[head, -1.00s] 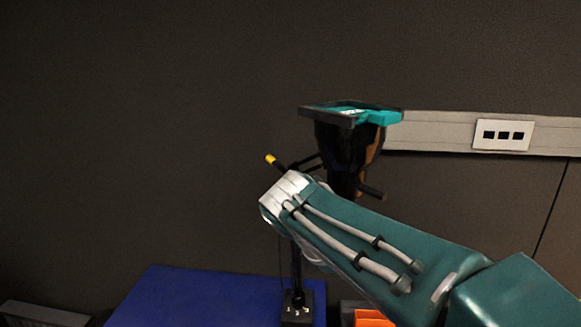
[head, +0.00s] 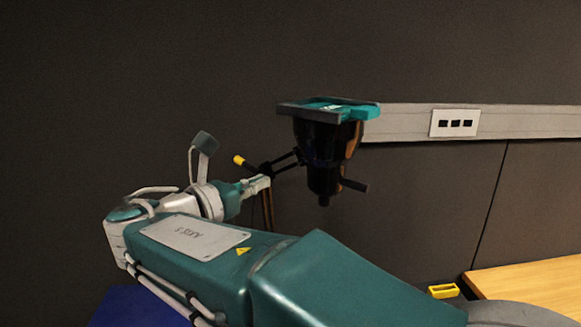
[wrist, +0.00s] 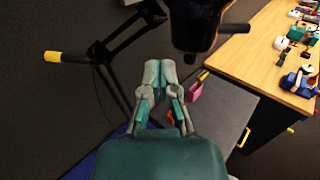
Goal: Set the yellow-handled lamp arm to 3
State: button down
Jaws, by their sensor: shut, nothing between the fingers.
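The lamp arm is black, with a yellow-tipped handle (head: 239,160) sticking out to its left; the yellow tip also shows at the left of the wrist view (wrist: 53,57). Its black lamp head (head: 318,160) has a teal and grey top and hangs to the right; it fills the top of the wrist view (wrist: 193,25). My gripper (head: 264,183) is shut and empty, just below and right of the yellow tip in the head view. In the wrist view my gripper (wrist: 159,72) lies below the black arm links, right of the handle. No numbered scale is readable. My arm hides the lamp's base.
A grey wall rail with a socket plate (head: 454,123) runs behind the lamp. A wooden table (head: 530,280) is at the right, with several small items on it in the wrist view. A yellow open box (head: 443,290) is near its left edge. A blue surface (head: 125,308) lies below.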

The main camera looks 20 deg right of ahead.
aim_at(299, 164)
jog(key=x, duration=0.9)
jog(key=shift+w, duration=0.2)
jog(key=shift+a, duration=0.15)
